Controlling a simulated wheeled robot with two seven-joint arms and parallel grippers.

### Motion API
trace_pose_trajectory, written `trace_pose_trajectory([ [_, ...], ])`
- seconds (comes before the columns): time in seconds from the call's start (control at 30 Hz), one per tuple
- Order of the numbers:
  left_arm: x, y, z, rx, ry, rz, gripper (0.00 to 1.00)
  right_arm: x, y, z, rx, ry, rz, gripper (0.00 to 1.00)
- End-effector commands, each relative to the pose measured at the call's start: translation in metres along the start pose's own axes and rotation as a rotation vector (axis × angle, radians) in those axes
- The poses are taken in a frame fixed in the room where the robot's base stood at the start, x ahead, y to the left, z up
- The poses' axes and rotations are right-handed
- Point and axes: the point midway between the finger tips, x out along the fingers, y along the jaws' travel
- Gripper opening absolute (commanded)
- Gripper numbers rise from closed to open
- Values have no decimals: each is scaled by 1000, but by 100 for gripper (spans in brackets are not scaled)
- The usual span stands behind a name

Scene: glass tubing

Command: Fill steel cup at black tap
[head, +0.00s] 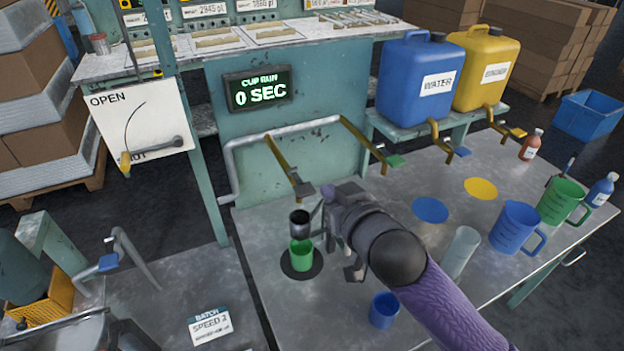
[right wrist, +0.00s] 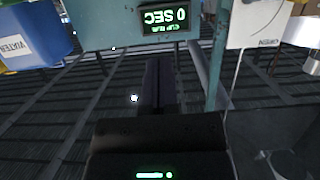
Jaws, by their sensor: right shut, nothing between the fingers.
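The black tap (head: 303,189) is a brass spout with a dark handle on the grey pipe. Below it is a dark steel cup (head: 300,223) with its mouth up. A small green cup (head: 301,254) shows just below the steel cup, on a black round pad (head: 287,271); I cannot tell whether the steel cup stands behind it or in it. My right gripper (head: 327,191) is shut and empty, close to the right of the tap handle; I cannot tell if they touch. Its dark shut fingers (right wrist: 157,75) also show in the right wrist view. My left gripper is out of view.
A display (head: 257,90) reads 0 SEC. A green-handled tap (head: 386,157) is on the same pipe. Blue (head: 420,80) and yellow (head: 484,67) canisters stand behind. A clear cylinder (head: 460,252), a blue jug (head: 513,228) and a small blue cup (head: 384,310) stand on the table.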

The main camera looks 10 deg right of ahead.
Motion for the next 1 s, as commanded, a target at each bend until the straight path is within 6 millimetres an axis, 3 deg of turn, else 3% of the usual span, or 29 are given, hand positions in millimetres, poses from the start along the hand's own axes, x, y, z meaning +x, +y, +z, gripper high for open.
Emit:
trace_pose_trajectory([
  [0.17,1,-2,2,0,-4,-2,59,8,0,0,3,1,0,0],
  [0.6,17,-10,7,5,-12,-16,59,100,-1,1,4,1,-1,0],
  [0.8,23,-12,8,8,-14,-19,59,108,-1,31,5,-2,-2,0],
  [1.0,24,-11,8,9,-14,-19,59,110,-1,39,5,0,-2,0],
])
